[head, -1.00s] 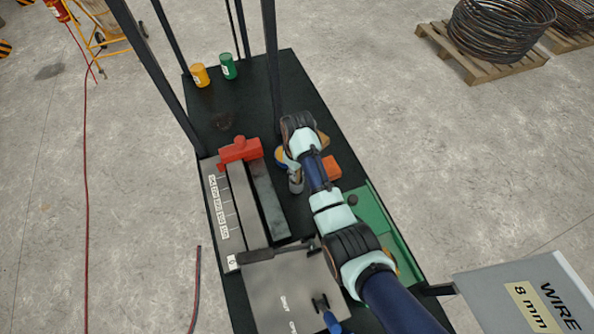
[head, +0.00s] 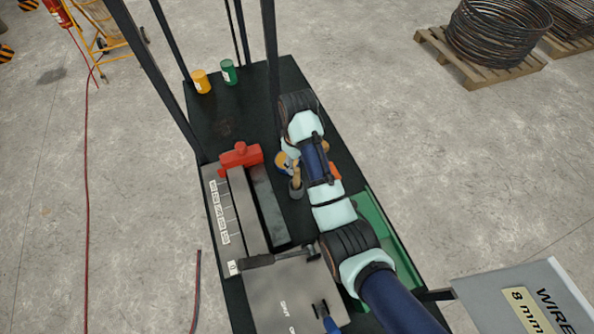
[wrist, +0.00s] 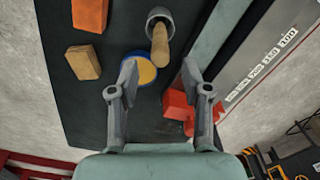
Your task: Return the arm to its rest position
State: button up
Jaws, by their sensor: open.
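My arm (head: 316,165) reaches over the right side of the black platform in the head view, and it hides my gripper there. In the wrist view my gripper (wrist: 158,85) is open, its two fingers apart with nothing held between them. Below the fingers lie a yellow and blue round item (wrist: 141,70) and a grey cup (wrist: 159,18) with a wooden handle in it. An orange block (wrist: 89,15) and a tan wooden block (wrist: 84,62) lie left of the fingers. A red stop block (wrist: 178,108) lies near the right finger.
The red block (head: 240,155) sits at the far end of the marked length scale (head: 222,207). Yellow (head: 201,82) and green (head: 229,72) cans stand at the back. Black upright posts (head: 272,70) rise near my arm. A green tray (head: 385,225) is on the right.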

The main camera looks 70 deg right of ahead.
notch_tip(320, 180, up, 3)
jog(key=shift+f+p, duration=0.1)
jog(key=shift+p, duration=0.9)
